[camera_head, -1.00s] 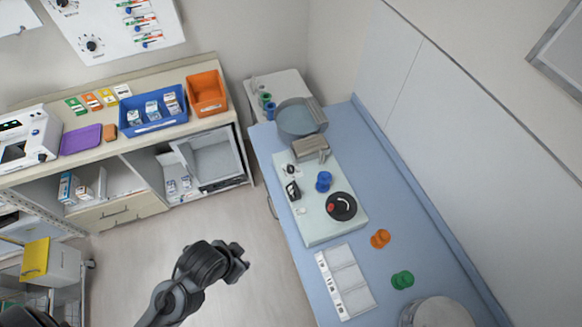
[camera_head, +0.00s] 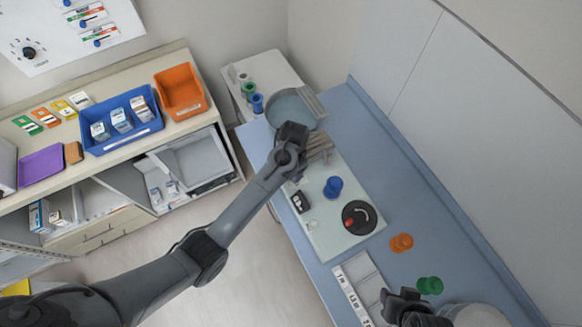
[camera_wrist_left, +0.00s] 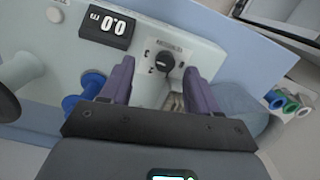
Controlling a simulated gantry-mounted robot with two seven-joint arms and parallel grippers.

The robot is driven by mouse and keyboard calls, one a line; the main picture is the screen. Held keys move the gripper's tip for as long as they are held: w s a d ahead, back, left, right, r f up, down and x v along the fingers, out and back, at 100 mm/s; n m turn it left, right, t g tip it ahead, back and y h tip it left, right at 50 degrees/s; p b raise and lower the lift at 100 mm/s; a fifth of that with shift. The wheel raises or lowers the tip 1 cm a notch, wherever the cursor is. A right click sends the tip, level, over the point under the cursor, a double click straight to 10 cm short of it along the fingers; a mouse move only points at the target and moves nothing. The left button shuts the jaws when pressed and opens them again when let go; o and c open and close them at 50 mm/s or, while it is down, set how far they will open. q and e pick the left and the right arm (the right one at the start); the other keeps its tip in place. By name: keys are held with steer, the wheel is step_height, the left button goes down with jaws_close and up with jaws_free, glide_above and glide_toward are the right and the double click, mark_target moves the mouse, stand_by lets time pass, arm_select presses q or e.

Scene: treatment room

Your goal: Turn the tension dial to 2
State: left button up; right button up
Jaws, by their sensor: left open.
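The tension dial is a small black knob (camera_wrist_left: 165,61) on the pale panel of the machine (camera_wrist_left: 205,35), with small markings around it too small to read. In the head view it is hidden under my left arm. My left gripper (camera_wrist_left: 158,78) is open, its two purple fingers on either side of the dial in the wrist picture, with nothing between them; I cannot tell the height gap. In the head view this gripper (camera_head: 290,150) is over the far end of the machine (camera_head: 320,240). My right gripper (camera_head: 405,305) is at the lower right; its jaws are unclear.
Orange (camera_head: 401,243) and green (camera_head: 430,286) spools lie on the blue counter. A sectioned tray (camera_head: 365,275) lies in front.

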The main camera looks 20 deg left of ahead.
arm_select(q)
steer(key=shift+t, duration=0.3)
steer(key=w+f, duration=0.1)
steer(key=f, duration=0.4)
steer(key=w+f, duration=0.1)
steer(key=f, duration=0.2)
steer(key=shift+w, duration=0.35)
arm_select(e)
steer(key=shift+s+d+f, duration=0.1)
steer(key=shift+s+f, duration=0.1)
steer(key=shift+f, duration=0.05)
arm_select(q)
steer(key=c, duration=1)
steer(key=shift+c, duration=0.2)
arm_select(e)
steer(key=shift+d, duration=0.15)
